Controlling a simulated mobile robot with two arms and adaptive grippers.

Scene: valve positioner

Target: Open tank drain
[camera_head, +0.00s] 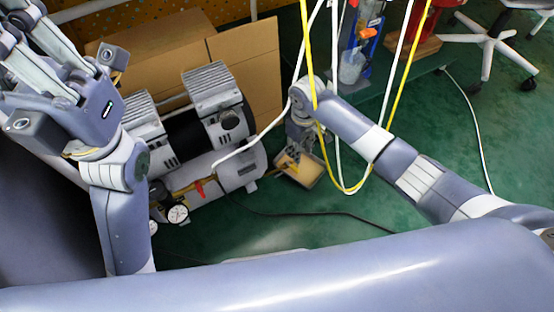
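The compressor (205,120), with a silver ribbed motor above a light grey tank (238,170), stands on the green floor in the middle left. A red lever (200,189) and a round white gauge (177,213) show at the tank's front. I cannot make out the tank drain. My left gripper (28,18) is raised at the upper left, empty, with its fingers apart. My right gripper (292,158) points down beside the tank's right end. Its fingers are small and partly hidden by its wrist, so I cannot tell their opening or any contact.
Cardboard boxes (245,62) stand behind the compressor. Yellow and white hoses (345,187) hang down across my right arm. A shallow tan tray (304,173) lies below my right gripper. A white chair base (487,38) stands at upper right. Green floor is open at right.

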